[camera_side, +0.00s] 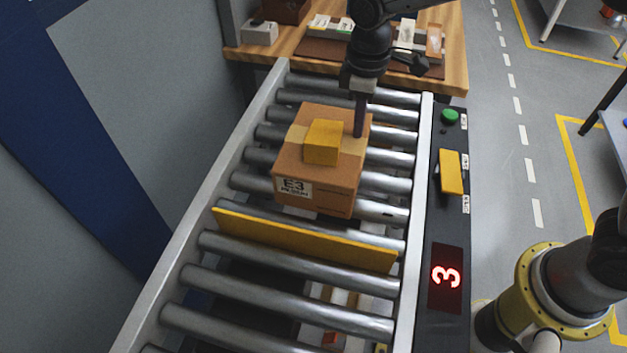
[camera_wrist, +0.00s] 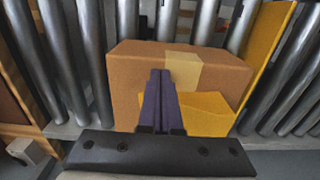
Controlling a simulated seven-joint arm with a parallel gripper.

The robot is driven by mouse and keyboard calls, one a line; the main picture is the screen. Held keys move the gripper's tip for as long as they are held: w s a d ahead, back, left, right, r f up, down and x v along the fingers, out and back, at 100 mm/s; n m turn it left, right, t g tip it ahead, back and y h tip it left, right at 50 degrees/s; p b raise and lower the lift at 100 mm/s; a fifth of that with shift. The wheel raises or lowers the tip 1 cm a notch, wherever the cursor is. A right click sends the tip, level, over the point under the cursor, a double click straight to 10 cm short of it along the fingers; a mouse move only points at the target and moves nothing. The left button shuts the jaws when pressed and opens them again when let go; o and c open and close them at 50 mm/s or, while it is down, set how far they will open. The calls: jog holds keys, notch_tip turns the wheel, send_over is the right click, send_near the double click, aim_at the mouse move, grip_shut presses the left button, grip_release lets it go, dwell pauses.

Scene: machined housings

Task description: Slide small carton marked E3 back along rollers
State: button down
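The brown carton marked E3 (camera_side: 342,186) sits on the rollers, its label facing the near side. A small yellow block (camera_side: 323,142) rests on its top. My gripper (camera_side: 359,132) points down at the carton's far right part, its dark purple fingers overlapping the top there. In the wrist view the two fingers (camera_wrist: 160,76) are pressed together with nothing seen between them, in front of the carton (camera_wrist: 135,68). I cannot tell whether they touch it. The yellow block (camera_wrist: 208,112) shows partly behind the fingers.
A yellow stop plate (camera_side: 300,241) stands across the rollers just nearer than the carton. A control strip on the right has a green button (camera_side: 449,116), a yellow switch (camera_side: 451,172) and a red "3" display (camera_side: 446,278). A wooden bench (camera_side: 455,75) stands behind.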

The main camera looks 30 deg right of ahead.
jog(key=shift+w+d, duration=5.8)
jog(key=shift+w, duration=0.15)
notch_tip(320, 180, up, 7)
jog(key=s+d+r+t, duration=0.2)
jog(key=s+r, duration=0.4)
jog(key=r, duration=0.6)
jog(key=s+d+r+m+t, duration=0.1)
jog(key=s+r, duration=0.2)
jog(key=s, duration=0.4)
jog(key=s+d+r+m+t, duration=0.1)
jog(key=s+r, duration=0.1)
jog(key=s, duration=0.4)
jog(key=s+f+m+t, duration=0.1)
jog(key=s+f+m, duration=0.25)
jog(key=s, duration=1.05)
jog(key=s+f+m, duration=0.3)
jog(key=s+f, duration=0.1)
jog(key=f, duration=0.5)
jog(key=shift+s+d+f+t, duration=0.2)
jog(key=shift+s+d+t, duration=0.05)
jog(key=shift+d+t, duration=0.1)
